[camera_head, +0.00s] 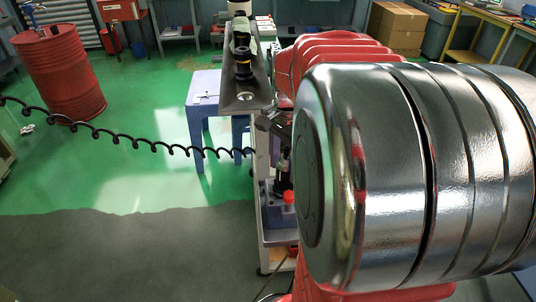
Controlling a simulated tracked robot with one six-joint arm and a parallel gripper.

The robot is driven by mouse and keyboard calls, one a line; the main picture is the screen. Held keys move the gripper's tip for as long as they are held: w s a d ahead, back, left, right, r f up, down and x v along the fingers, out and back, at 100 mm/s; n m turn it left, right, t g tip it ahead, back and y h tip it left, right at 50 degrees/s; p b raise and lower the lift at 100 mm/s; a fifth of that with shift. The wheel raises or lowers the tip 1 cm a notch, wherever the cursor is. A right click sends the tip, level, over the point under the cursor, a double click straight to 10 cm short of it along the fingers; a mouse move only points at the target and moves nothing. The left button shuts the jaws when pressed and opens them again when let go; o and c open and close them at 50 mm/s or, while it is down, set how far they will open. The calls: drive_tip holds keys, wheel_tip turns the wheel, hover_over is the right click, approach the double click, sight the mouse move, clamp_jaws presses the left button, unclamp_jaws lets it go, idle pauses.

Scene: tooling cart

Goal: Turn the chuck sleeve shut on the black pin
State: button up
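A dark upright cylindrical piece (244,66) with a thin yellowish band stands on the narrow dark top of the cart (238,87). It may be the chuck with its sleeve, but it is too small to be sure. I cannot make out the black pin. My large metal arm link and red arm parts fill the right side and hide much of the cart.
A round light fitting (245,97) lies in the near end of the cart top. A blue stool (203,88) stands left of the cart. A coiled black cable (125,137) crosses the left. A red drum (60,75) stands far left; green floor between is clear.

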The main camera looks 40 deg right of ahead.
drive_tip(key=shift+o, duration=1.3)
drive_tip(key=shift+r, duration=0.1)
wheel_tip(320, 180, up, 14)
drive_tip(key=shift+f, duration=0.2)
drive_tip(key=s+a+f+n+t, duration=0.2)
drive_tip(key=a+f+n, duration=0.3)
drive_tip(key=a+n, duration=0.3)
drive_tip(key=s+a+f+n+t, duration=0.2)
drive_tip(key=a+f+n, duration=0.3)
drive_tip(key=a+n, duration=0.4)
drive_tip(key=a+t, duration=0.1)
drive_tip(key=a, duration=0.5)
drive_tip(key=shift+s+a+n+t, duration=0.15)
drive_tip(key=shift+a+n+t, duration=0.15)
idle(0.8)
